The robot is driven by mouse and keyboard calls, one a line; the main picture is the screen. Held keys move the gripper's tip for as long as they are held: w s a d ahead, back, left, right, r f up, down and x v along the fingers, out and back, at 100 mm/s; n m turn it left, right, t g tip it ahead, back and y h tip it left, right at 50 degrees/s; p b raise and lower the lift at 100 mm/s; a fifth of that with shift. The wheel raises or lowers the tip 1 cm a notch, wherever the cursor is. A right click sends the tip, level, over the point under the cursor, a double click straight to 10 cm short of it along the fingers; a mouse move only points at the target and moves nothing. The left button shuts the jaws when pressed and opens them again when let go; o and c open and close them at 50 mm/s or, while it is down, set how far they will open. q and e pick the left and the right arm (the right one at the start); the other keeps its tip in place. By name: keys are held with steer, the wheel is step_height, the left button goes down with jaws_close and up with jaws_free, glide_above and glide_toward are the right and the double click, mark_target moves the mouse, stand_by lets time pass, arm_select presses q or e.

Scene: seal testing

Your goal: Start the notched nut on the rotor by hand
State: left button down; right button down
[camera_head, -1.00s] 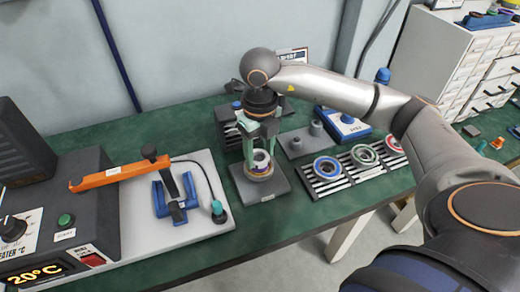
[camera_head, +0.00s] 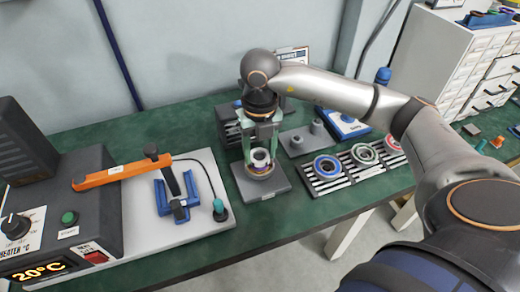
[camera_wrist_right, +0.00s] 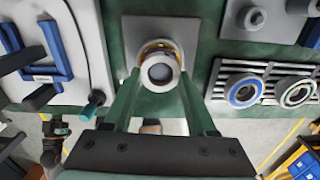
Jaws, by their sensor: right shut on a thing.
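The rotor stands upright in its fixture on a grey square base plate (camera_head: 265,187), with brass and purple rings low around it. A pale ring, which I take as the notched nut (camera_head: 260,156), sits at the top of the rotor; in the right wrist view the nut (camera_wrist_right: 160,72) shows as a grey ring around a dark centre. My right gripper (camera_head: 262,150) reaches down from above, its two green fingers on either side of the nut and shut on it. Whether the threads engage is too small to tell. My left gripper is not in view.
A slotted rack (camera_head: 326,182) with coloured rings stands to the right. A grey block with pegs (camera_head: 298,143) is behind it. On the left are a pale plate (camera_head: 150,226) with a blue clamp (camera_head: 172,199) and the heater box (camera_head: 75,215). Front green bench is clear.

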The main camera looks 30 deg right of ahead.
steer(key=shift+s+a+f+m, duration=0.1)
steer(key=shift+s+f+m, duration=0.05)
steer(key=shift+m, duration=0.75)
steer(key=c, duration=0.5)
jaws_free()
steer(key=shift+f, duration=0.1)
steer(key=shift+c, duration=0.2)
steer(key=o, duration=0.4)
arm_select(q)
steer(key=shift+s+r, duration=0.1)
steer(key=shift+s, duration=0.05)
arm_select(e)
steer(key=shift+w+r+p, duration=0.2)
steer(key=shift+r+p, duration=0.3)
step_height(320, 180, up, 3)
steer(key=shift+r+p, duration=0.1)
steer(key=shift+p, duration=1.1)
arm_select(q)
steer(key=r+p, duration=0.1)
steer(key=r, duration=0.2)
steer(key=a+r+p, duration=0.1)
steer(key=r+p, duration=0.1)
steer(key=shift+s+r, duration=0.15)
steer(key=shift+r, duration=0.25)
arm_select(e)
step_height(320, 180, up, 5)
steer(key=shift+r, duration=0.1)
